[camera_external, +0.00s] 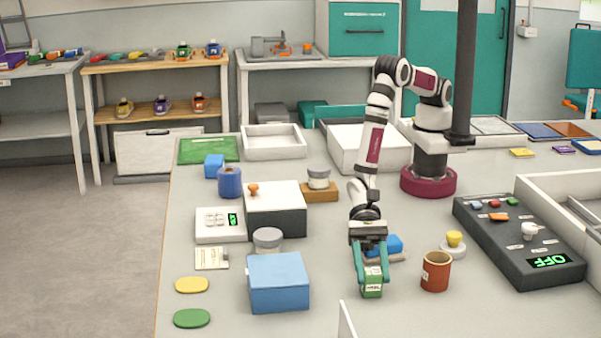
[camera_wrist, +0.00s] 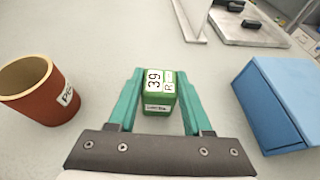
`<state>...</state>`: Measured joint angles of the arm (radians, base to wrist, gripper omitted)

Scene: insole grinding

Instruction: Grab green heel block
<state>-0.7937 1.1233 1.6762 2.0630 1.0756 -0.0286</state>
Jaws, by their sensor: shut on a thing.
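The green heel block (camera_external: 372,288) is a small block with white labels. In the wrist view the green block (camera_wrist: 158,91) shows the marks "39" and "R" on its top label and sits between the tips of the teal fingers. My gripper (camera_external: 371,277) points down over the table near its front middle, with its fingers shut on the block. In the wrist view my gripper (camera_wrist: 160,90) has one finger along each side of the block. The block's underside is hidden, so I cannot tell whether it touches the table.
A brown cup (camera_external: 435,272) stands close to the right of my gripper. A blue box (camera_external: 278,284) stands to its left. A blue block (camera_external: 388,245) lies just behind it. A dark control panel (camera_external: 520,243) reading "OFF" is farther right.

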